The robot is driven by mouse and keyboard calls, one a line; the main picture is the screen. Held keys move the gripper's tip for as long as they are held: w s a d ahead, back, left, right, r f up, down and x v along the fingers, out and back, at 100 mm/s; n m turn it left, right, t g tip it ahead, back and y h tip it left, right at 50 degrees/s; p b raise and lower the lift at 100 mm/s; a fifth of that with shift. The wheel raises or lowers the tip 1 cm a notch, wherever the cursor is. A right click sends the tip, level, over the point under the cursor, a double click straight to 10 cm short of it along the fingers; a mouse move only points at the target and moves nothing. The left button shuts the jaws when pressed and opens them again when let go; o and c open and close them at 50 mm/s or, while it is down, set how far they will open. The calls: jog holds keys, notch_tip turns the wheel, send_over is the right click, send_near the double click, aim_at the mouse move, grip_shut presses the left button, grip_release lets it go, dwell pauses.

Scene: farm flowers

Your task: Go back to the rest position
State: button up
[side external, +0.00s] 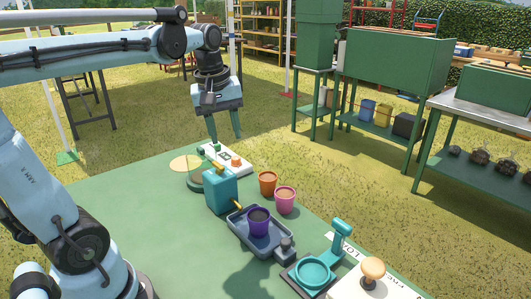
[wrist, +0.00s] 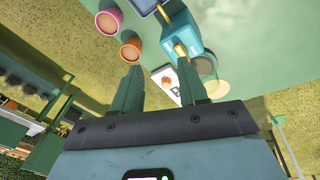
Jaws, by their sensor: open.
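My gripper (side external: 224,123) hangs at the end of my light-blue arm, above the far end of the green table (side external: 130,205). Its two green fingers point down and nothing is between them. In the wrist view the open fingers (wrist: 163,88) are apart, with a white panel (wrist: 168,83) carrying an orange button seen beyond them. The same panel (side external: 228,158) lies on the table below my gripper in the side view.
A teal box (side external: 220,188), an orange pot (side external: 267,183) and a pink pot (side external: 285,200) stand on the table. A purple pot (side external: 259,222) sits in a dark tray (side external: 241,236). A teal stand (side external: 312,272) is nearer. Green shelving (side external: 408,65) stands beyond.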

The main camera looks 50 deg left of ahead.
jog(key=s+d+f+m+t, duration=0.3)
jog(key=d+f+m+t, duration=0.2)
jog(key=d+f+m, duration=0.3)
jog(key=d+m, duration=0.2)
jog(key=m, duration=0.2)
jog(key=shift+s+d+m+h, duration=0.15)
jog(key=shift+d+m+h, duration=0.15)
jog(key=shift+m, duration=0.1)
